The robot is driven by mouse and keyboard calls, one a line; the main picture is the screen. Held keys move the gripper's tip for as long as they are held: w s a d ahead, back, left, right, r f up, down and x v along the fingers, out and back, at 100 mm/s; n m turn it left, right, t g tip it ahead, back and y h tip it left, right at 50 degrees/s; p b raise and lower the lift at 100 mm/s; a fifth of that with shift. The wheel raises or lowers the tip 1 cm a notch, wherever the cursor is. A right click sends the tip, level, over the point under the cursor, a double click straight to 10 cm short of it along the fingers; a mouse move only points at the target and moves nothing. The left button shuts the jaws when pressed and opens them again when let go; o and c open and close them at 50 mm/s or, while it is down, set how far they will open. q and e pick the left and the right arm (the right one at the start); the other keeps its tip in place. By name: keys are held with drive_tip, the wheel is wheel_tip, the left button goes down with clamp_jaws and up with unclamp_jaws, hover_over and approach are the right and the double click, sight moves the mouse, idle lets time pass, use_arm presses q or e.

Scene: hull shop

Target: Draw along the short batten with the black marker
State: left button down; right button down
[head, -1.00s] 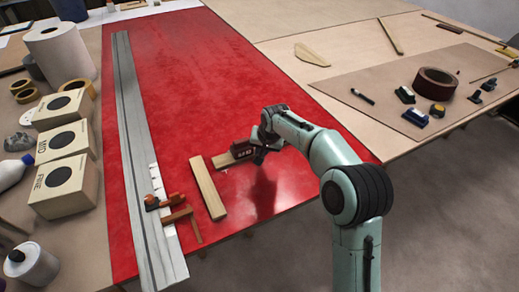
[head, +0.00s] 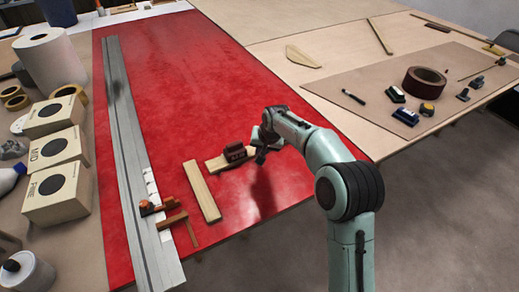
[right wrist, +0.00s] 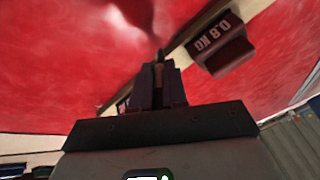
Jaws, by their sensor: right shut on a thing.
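The short batten (head: 216,165) is a pale wooden strip lying on the red panel (head: 205,85), with a dark block (head: 235,153) marked 0.8 KG on it. My right gripper (head: 261,154) is low over the panel at the batten's right end, just right of the block. In the right wrist view its fingers (right wrist: 158,72) are shut on a slim thing, apparently the black marker, mostly hidden by them. Its tip appears to meet its reflection on the glossy red surface beside the batten (right wrist: 188,36). No drawn line can be made out. My left gripper is not in view.
Another wooden strip (head: 201,191) lies left of the short batten. A long grey rail (head: 128,170) with orange clamps (head: 172,218) runs along the panel's left side. Boxes (head: 57,191) stand further left. A brown board (head: 400,80) at right holds a tape roll (head: 424,80) and small tools.

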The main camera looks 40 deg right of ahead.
drive_tip(key=shift+s+d, duration=0.1)
drive_tip(key=shift+d, duration=0.05)
drive_tip(key=shift+s+d+p, duration=0.15)
drive_tip(key=shift+d+p, duration=0.15)
drive_tip(key=shift+d, duration=0.4)
drive_tip(key=shift+d, duration=0.1)
drive_tip(key=shift+s+d+p, duration=0.15)
drive_tip(key=shift+d+p, duration=0.15)
drive_tip(key=shift+d, duration=0.3)
drive_tip(key=shift+d, duration=0.15)
drive_tip(key=shift+s+d+p, duration=0.15)
drive_tip(key=shift+d+p, duration=0.15)
drive_tip(key=shift+d, duration=0.25)
drive_tip(key=shift+d, duration=0.1)
drive_tip(key=shift+s+d+f, duration=0.1)
drive_tip(key=shift+s+d, duration=0.15)
drive_tip(key=shift+d, duration=0.35)
drive_tip(key=shift+p, duration=0.3)
